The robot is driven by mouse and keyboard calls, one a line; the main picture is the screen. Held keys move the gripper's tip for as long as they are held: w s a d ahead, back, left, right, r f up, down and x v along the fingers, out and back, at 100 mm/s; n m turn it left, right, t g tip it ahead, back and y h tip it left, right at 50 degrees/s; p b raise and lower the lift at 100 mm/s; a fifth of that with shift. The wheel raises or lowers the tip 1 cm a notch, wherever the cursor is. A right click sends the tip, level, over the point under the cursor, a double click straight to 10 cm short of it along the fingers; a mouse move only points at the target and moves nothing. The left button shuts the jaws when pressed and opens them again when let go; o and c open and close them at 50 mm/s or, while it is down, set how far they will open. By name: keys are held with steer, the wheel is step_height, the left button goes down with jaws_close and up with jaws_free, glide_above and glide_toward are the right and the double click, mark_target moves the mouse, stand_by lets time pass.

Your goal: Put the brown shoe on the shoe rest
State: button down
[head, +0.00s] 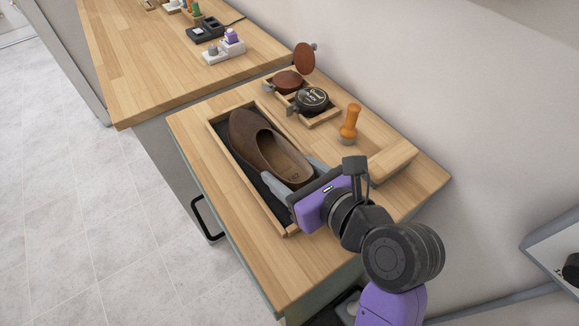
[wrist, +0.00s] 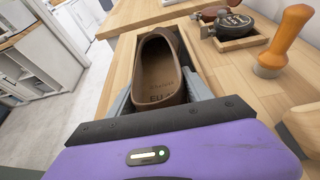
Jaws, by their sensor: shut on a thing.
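My gripper (head: 290,174) is shut on the heel end, one grey finger on each side. The wrist view shows the shoe (wrist: 157,68) between the fingers, its open heel toward me. A raised pale wooden piece (head: 390,160) stands at the right of the countertop. I cannot tell for sure which wooden piece is the shoe rest.
Behind the shoe, a small wooden holder (head: 320,121) bears a dark polish tin (head: 312,99) and a brown round piece (head: 288,81). An orange-handled brush (head: 350,124) stands to the right. A wall runs along the right. The counter's front left is clear.

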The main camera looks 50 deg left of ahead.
steer(key=shift+c, duration=1.8)
jaws_free()
steer(key=shift+d, duration=0.1)
steer(key=v, duration=0.7)
steer(key=shift+d+r+p, duration=0.2)
steer(key=shift+d+p, duration=0.1)
steer(key=shift+p, duration=0.05)
